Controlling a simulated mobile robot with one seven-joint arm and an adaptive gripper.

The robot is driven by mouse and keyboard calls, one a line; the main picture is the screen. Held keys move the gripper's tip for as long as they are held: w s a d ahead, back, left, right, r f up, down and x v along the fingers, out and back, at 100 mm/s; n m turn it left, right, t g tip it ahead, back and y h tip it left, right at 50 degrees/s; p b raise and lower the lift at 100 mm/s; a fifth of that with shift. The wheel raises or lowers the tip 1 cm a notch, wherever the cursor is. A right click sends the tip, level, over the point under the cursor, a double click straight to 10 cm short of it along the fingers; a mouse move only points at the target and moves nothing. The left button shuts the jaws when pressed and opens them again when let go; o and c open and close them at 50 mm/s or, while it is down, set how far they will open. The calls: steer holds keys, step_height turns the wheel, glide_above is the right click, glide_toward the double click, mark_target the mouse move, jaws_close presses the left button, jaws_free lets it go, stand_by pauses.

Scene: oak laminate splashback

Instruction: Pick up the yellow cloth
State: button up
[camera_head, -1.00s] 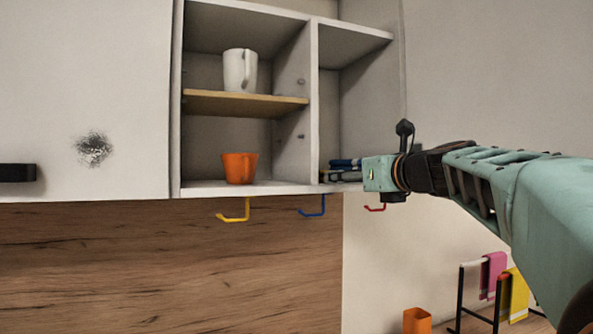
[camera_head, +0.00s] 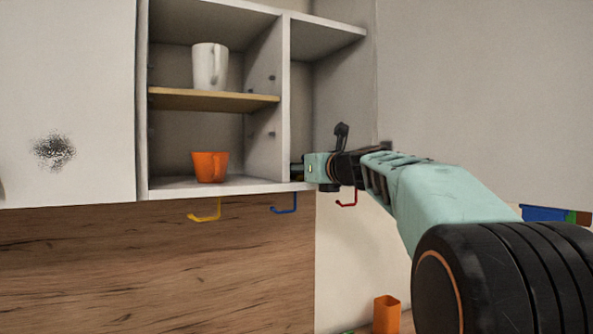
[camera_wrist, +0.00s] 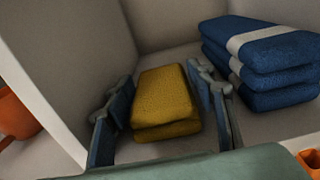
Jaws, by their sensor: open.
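The yellow cloth (camera_wrist: 165,100) lies folded in layers on the cabinet floor in the wrist view. My gripper (camera_wrist: 160,76) is open, with one finger on each side of the cloth. The left finger has a gap to the cloth; the right one is closer, and I cannot tell whether it touches. In the head view my wrist is at the lower right compartment, and the gripper and cloth are mostly hidden there.
A stack of blue cloths (camera_wrist: 265,62) with a white band lies just right of my right finger. A cabinet wall (camera_wrist: 45,75) stands to the left. An orange mug (camera_head: 210,167) and white mug (camera_head: 210,66) are in the neighbouring compartments. Hooks (camera_head: 284,204) hang below.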

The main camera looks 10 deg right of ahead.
steer(key=c, duration=0.8)
steer(key=shift+r, duration=0.1)
